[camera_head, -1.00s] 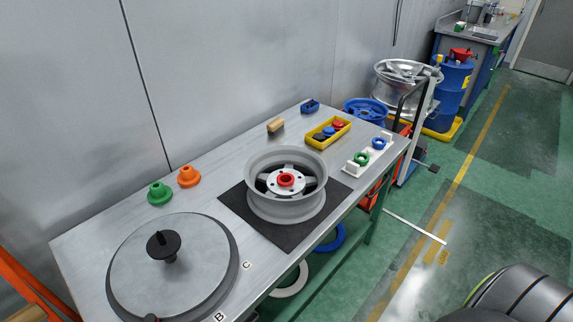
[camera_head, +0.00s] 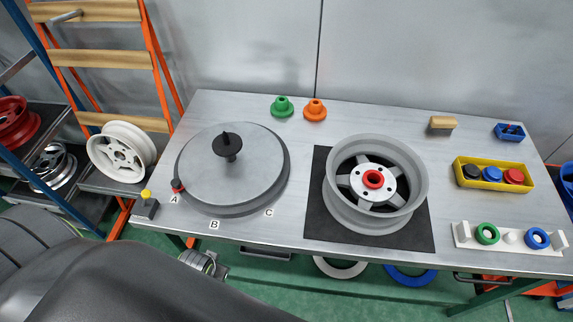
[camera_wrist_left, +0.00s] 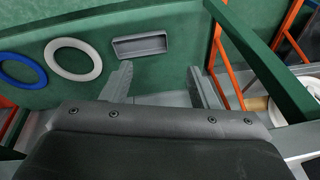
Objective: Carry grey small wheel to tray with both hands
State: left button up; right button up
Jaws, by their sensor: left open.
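The grey wheel (camera_head: 375,184) lies on its side on the black mat (camera_head: 323,234) on the workbench, with its spoked face and red hub ring up. No gripper touches it. My left arm comes in at the lower left of the head view, below the bench's front edge, and hides what is under it. In the left wrist view my left gripper (camera_wrist_left: 160,86) is open and empty, its two fingers apart and pointing toward the green area under the bench. My right gripper is not in view. A yellow tray (camera_head: 494,187) stands on the bench's right part.
A round grey turntable (camera_head: 262,155) with a black knob fills the bench's left part. Green (camera_head: 283,107) and orange (camera_head: 315,110) hubs stand behind. A white holder (camera_head: 463,233) is at the front right. A white ring (camera_wrist_left: 73,59) shows below.

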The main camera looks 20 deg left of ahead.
pick_arm(q)
jog(key=w+d+r+t, duration=0.15)
jog(key=w+r, duration=0.25)
jog(key=r, duration=0.8)
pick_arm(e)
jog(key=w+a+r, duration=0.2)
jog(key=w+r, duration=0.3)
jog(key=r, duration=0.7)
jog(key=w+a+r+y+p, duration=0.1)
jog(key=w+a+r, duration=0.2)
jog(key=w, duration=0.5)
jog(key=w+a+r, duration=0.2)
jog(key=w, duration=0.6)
pick_arm(q)
jog(key=m+t+h, duration=0.2)
jog(key=h, duration=0.2)
send_near(333, 153)
jog(key=v, duration=0.5)
jog(key=shift+w+g, duration=0.25)
jog(key=shift+w, duration=0.1)
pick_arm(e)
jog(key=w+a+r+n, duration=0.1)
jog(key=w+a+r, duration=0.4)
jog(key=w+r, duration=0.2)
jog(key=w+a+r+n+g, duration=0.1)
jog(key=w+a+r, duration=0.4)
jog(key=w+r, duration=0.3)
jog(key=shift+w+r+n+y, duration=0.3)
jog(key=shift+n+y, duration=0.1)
